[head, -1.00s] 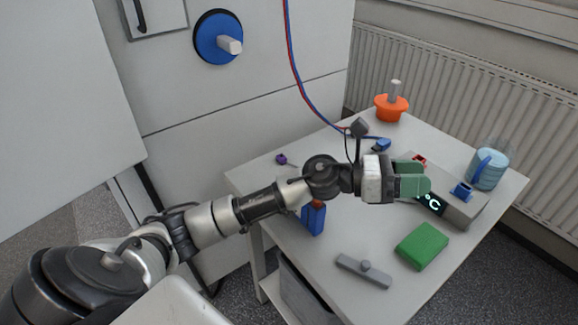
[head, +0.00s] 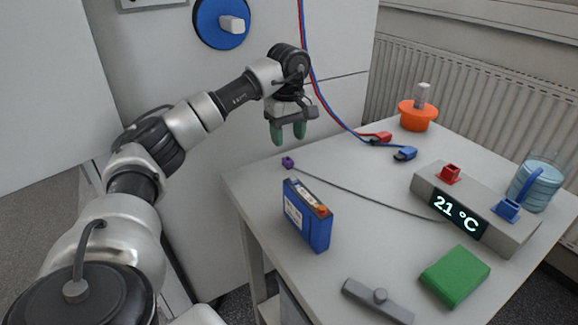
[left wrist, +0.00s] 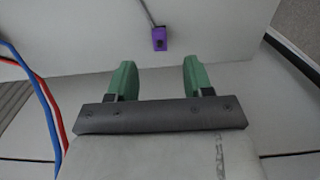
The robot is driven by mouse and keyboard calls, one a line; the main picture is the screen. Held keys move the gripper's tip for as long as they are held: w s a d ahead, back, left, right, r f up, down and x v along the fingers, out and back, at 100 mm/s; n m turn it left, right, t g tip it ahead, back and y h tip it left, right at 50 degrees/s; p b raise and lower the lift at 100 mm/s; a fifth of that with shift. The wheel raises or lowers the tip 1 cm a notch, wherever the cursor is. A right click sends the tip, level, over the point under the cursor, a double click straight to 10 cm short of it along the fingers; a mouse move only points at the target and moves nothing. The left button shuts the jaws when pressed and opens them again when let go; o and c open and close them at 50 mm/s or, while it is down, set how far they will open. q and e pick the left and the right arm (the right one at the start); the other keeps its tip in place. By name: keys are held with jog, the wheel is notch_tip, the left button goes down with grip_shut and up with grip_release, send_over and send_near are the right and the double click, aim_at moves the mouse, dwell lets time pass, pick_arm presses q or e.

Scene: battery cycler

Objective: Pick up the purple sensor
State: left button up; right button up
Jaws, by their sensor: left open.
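The purple sensor (head: 288,162) is a small block at the end of a thin grey cable, lying on the table near its left back edge. It also shows in the left wrist view (left wrist: 159,38), beyond the fingertips and roughly centred between them. My left gripper (head: 288,138) has green fingers pointing down and is open and empty. It hangs above the sensor, apart from it. The fingers also show in the left wrist view (left wrist: 153,78). My right gripper is not in view.
A blue battery (head: 308,215) stands in front of the sensor. The sensor's cable runs right to a grey device (head: 427,189) reading 21 °C. Red and blue cables hang behind my gripper. A green block (head: 455,276) and grey bar (head: 378,300) lie at the front.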

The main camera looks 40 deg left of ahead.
aim_at(289, 160)
pick_arm(q)
notch_tip(289, 160, down, 7)
jog(key=shift+d+b, duration=0.1)
jog(key=shift+b, duration=0.6)
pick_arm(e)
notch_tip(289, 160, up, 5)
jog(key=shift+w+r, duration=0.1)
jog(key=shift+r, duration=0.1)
pick_arm(q)
grip_shut()
jog(key=shift+r, duration=0.15)
